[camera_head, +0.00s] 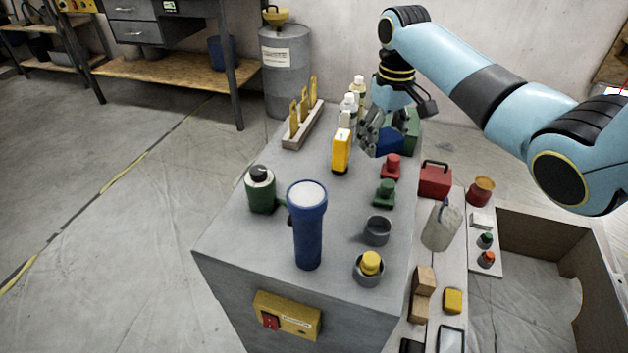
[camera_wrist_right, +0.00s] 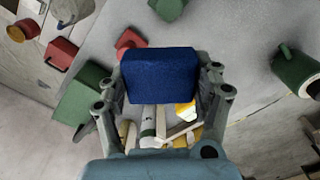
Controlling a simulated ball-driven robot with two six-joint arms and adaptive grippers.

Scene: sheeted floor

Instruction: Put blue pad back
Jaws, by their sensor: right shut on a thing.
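The blue pad (camera_head: 384,147) is a dark blue block at the far right end of the grey bench top. It also shows in the wrist view (camera_wrist_right: 162,75), between the fingers. My right gripper (camera_head: 378,138) is shut on it; the fingers hold its two sides. Part of the pad is hidden by the fingers in the head view. I cannot tell whether its lower edge touches the bench. A green block (camera_head: 411,133) stands just beside it and shows left of the gripper in the wrist view (camera_wrist_right: 82,102). My left gripper is not in view.
White bottles (camera_head: 350,101) are behind. A blue flashlight (camera_head: 308,235) stands upright nearer. The bench middle has free room.

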